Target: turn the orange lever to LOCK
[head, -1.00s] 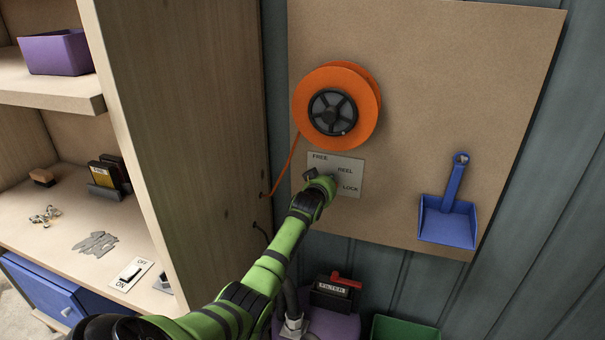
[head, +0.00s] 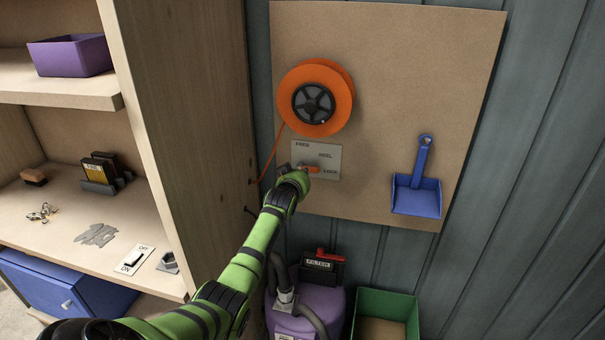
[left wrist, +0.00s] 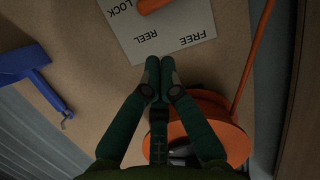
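The orange lever (head: 311,169) is on a pale label plate (head: 322,150) marked FREE, REEL and LOCK, below the orange reel (head: 346,97). In the head view it lies nearly level, its free end towards the LOCK word at right. In the left wrist view, which shows the plate upside down, part of the lever (left wrist: 150,5) is cut off by the top edge, beside LOCK. My left gripper (left wrist: 160,72) has its fingertips together with nothing visible between them, apart from the lever. In the head view my left gripper (head: 301,180) overlaps the plate's lower left. My right gripper is out of view.
A blue dustpan (head: 417,195) hangs right on the board (head: 420,70). A purple canister (head: 320,300) with a red-handled filter (head: 320,263) and a green bin (head: 385,294) stand below.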

